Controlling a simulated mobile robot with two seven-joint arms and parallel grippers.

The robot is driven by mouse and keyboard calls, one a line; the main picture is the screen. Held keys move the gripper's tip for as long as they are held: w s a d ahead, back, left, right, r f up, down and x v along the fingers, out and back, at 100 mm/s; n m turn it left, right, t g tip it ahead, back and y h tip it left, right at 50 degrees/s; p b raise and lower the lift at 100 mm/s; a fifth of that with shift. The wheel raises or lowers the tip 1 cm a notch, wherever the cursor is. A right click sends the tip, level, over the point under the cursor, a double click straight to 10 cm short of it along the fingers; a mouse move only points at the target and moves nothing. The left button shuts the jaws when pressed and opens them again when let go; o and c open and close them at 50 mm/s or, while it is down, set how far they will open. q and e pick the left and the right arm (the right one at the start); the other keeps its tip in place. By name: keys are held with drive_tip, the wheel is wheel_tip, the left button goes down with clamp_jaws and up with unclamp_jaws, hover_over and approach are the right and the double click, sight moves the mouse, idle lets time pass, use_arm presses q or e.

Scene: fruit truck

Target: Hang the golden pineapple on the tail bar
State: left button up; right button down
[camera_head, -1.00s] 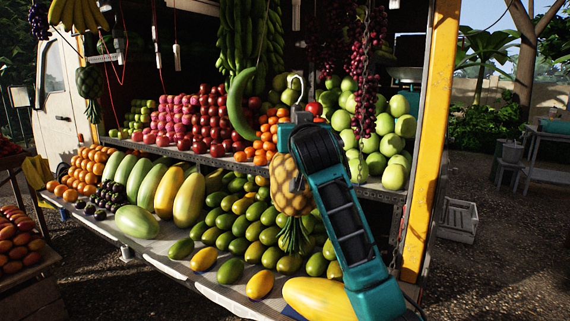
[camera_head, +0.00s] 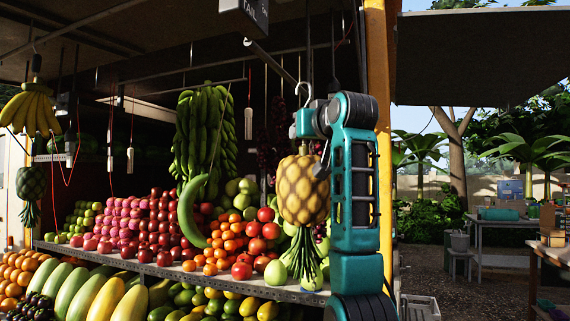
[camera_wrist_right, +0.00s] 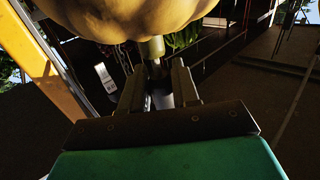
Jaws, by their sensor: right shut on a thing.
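In the right wrist view the jaws (camera_wrist_right: 158,88) are shut around a pale stem under the big yellow pineapple body (camera_wrist_right: 130,18). My left gripper is out of view.
A yellow post (camera_head: 376,50) stands right behind my right arm. Green bananas (camera_head: 205,125) hang left of the pineapple. A green pineapple (camera_head: 31,184) and yellow bananas (camera_head: 32,112) hang far left. Fruit fills the shelf (camera_head: 190,275). A dark box (camera_head: 244,15) hangs above.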

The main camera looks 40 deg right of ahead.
drive_tip(key=s+d+r+n+y, duration=0.1)
drive_tip(key=s+d+r, duration=0.1)
drive_tip(key=s+r, duration=0.4)
drive_tip(key=shift+t, duration=0.4)
drive_tip(key=shift+w+a+f, duration=0.35)
drive_tip(key=shift+w+a, duration=0.5)
drive_tip(key=shift+w, duration=0.65)
drive_tip(key=shift+w+a+f, duration=0.4)
drive_tip(key=shift+w+a, duration=0.45)
drive_tip(key=shift+w, duration=0.6)
drive_tip(key=shift+w+a+f, duration=0.35)
drive_tip(key=shift+w+a, duration=0.5)
drive_tip(key=shift+w, duration=0.65)
